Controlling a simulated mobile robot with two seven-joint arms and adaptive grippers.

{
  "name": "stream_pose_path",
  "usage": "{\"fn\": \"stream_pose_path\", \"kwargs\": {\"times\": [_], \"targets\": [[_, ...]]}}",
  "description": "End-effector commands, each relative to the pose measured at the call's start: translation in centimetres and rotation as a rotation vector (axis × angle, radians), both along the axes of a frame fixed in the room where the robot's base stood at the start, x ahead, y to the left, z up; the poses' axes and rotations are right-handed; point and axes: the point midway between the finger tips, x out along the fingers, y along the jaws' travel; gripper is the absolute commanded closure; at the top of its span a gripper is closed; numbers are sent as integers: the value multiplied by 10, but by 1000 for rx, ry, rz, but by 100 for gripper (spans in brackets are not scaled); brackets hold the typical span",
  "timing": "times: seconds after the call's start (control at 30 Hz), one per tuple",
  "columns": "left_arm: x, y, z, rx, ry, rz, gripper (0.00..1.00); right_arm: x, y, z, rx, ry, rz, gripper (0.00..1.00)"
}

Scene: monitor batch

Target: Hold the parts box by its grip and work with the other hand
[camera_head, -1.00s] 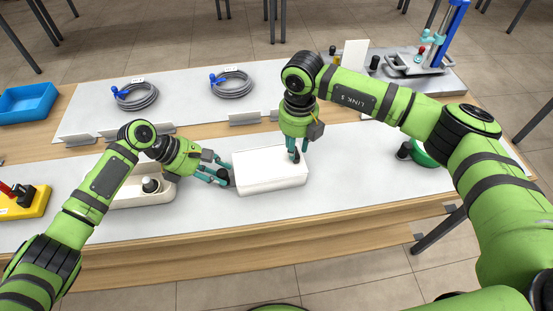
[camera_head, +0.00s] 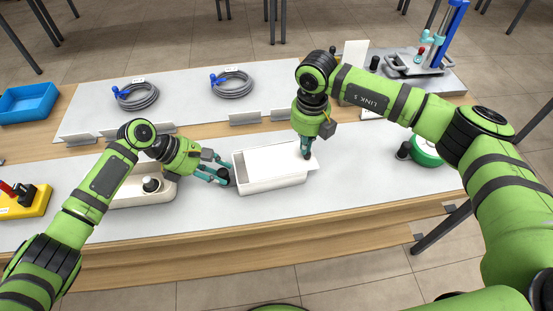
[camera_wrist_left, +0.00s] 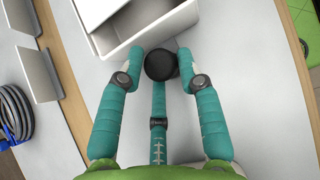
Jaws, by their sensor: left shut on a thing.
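The white parts box (camera_head: 270,184) stands on the bench, and its lid (camera_head: 280,158) sits shifted to the right. A narrow opening shows at the box's left end, and the lid overhangs the right end. My left gripper (camera_head: 222,175) is shut on the black round grip (camera_wrist_left: 161,65) at the box's left end. The left wrist view shows its fingers around this grip and the box (camera_wrist_left: 150,30) beyond. My right gripper (camera_head: 305,152) points down with its fingertips at the lid's right end; whether its fingers are shut is hidden.
Two grey cable coils (camera_head: 137,96) (camera_head: 232,84) lie behind low metal holders. A blue bin (camera_head: 28,102) is at the far left, a yellow block (camera_head: 25,204) at the near left. A green round object (camera_head: 427,150) lies right of the box. The front bench strip is clear.

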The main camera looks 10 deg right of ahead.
Motion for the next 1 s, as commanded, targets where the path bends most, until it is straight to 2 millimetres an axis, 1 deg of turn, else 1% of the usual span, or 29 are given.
{"fn": "stream_pose_path", "kwargs": {"times": [0.03, 1.0], "targets": [[0, 0, -1, -4, -1, -1, 100, -3, -9, -15, -17, 15, -11, 100], [-1, 1, -4, 3, 2, 1, 100, 0, -57, -15, -18, 14, -8, 100]]}}
